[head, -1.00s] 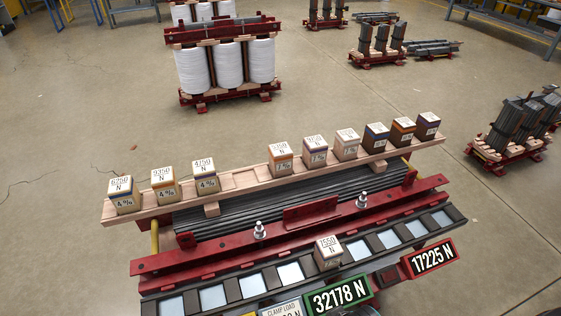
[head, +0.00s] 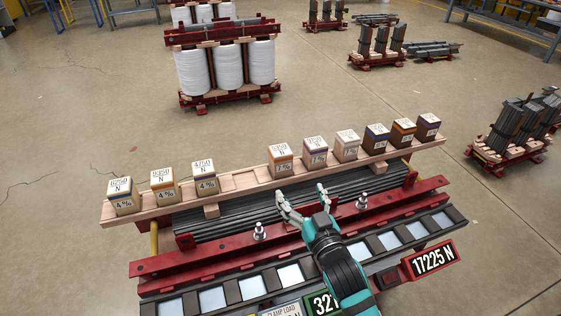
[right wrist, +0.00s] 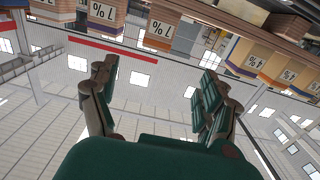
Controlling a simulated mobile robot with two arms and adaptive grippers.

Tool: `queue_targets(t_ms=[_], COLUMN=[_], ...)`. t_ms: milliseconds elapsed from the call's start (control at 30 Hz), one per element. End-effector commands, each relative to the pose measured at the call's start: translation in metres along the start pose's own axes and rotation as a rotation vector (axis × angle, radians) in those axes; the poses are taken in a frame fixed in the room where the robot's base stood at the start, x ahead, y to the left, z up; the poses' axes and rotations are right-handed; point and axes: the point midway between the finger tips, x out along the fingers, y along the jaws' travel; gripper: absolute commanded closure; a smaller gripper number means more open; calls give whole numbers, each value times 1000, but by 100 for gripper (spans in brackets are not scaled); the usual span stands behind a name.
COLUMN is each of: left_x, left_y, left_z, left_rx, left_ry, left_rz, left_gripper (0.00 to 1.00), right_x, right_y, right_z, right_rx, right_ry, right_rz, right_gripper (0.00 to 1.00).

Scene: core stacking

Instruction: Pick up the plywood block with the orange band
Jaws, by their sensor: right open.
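Wooden blocks with printed weights stand in a row on a pale wooden rail (head: 240,181). An orange-banded block (head: 281,161) stands just right of the rail's gap; it also shows upside down in the right wrist view (right wrist: 163,38). Another orange-banded block (head: 163,187) stands in the left group, with a lighter face. I cannot tell from the grain which is plywood. My right gripper (head: 302,200) is open and empty, in front of the rail and near the first of these blocks; its spread fingers also show in the right wrist view (right wrist: 157,78). My left gripper is not seen.
Close neighbours on the rail are a purple-banded block (head: 315,152) and a pale block (head: 347,146). Upright bolts (head: 259,231) rise from the red beam (head: 160,264) in front. A green display (head: 322,303) is partly hidden by my arm.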

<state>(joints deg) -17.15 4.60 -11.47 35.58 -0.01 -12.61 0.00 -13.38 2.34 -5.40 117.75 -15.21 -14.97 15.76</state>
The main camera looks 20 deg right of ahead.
Motion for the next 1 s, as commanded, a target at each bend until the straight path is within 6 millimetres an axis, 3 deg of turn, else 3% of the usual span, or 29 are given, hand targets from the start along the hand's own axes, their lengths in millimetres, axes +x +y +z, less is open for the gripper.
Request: queue_targets(t_ms=[500, 833, 1000], left_x=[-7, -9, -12], left_y=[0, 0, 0], left_z=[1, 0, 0], left_rx=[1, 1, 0], left_ry=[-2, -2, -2], left_rz=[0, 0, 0], left_gripper=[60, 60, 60], right_x=[100, 128, 153], right_y=[0, 2, 7], right_z=[-3, -1, -1], right_rx=[-1, 0, -2], right_ry=[6, 4, 3], right_rz=[-1, -1, 0], right_gripper=[19, 19, 19])
